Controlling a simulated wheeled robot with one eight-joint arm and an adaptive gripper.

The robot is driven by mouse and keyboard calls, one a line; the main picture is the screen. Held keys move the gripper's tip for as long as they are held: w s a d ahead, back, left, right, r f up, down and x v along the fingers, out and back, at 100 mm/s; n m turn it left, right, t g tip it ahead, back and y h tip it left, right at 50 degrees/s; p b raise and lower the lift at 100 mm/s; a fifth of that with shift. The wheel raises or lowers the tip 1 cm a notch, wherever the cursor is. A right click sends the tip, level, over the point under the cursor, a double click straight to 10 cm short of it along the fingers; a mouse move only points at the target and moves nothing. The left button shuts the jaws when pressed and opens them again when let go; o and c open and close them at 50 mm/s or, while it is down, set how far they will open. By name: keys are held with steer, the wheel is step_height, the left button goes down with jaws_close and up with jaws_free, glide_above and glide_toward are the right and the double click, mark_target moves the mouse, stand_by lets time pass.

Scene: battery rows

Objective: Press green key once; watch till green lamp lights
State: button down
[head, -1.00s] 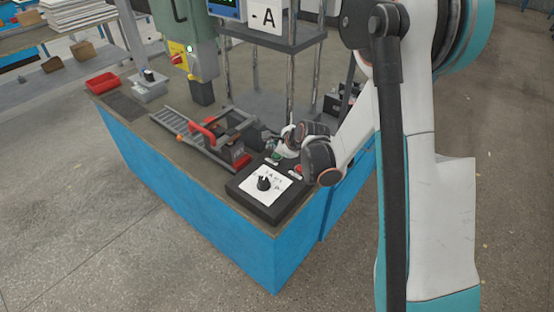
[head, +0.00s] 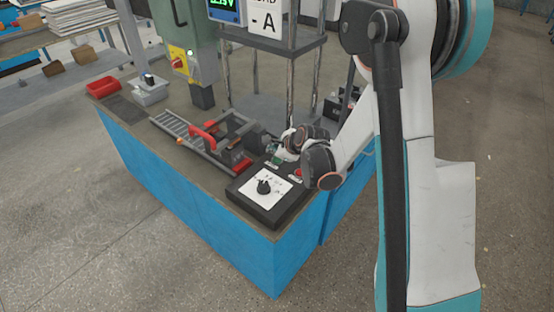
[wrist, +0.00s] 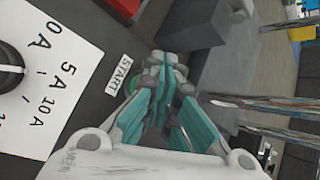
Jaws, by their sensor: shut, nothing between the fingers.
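The black control box (head: 285,207) with a white dial plate (head: 262,183) sits at the near corner of the bench. The green key (head: 274,161) is at its far edge, beside my gripper (head: 283,153). In the wrist view the green key (wrist: 134,99) shows only as a sliver behind my fingers, next to a START label (wrist: 120,75). My gripper (wrist: 168,78) is shut and empty, its tips low by the key. Contact or a pressed state cannot be told. I cannot pick out a lit green lamp with certainty.
A red key (head: 297,172) lies on the box, right of the green one. A green machine (head: 190,30) with a yellow switch panel (head: 178,60) and a display (head: 225,9) stand behind.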

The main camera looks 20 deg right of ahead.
mark_target(275, 160)
steer(key=shift+f, duration=0.15)
steer(key=shift+f+b, duration=0.3)
steer(key=shift+b, duration=0.2)
steer(key=shift+f, duration=0.35)
stand_by(0.8)
steer(key=shift+r, duration=0.1)
steer(key=shift+r+p, duration=0.45)
steer(key=shift+r, duration=0.25)
steer(key=shift+r+p, duration=1.55)
steer(key=shift+r, duration=0.95)
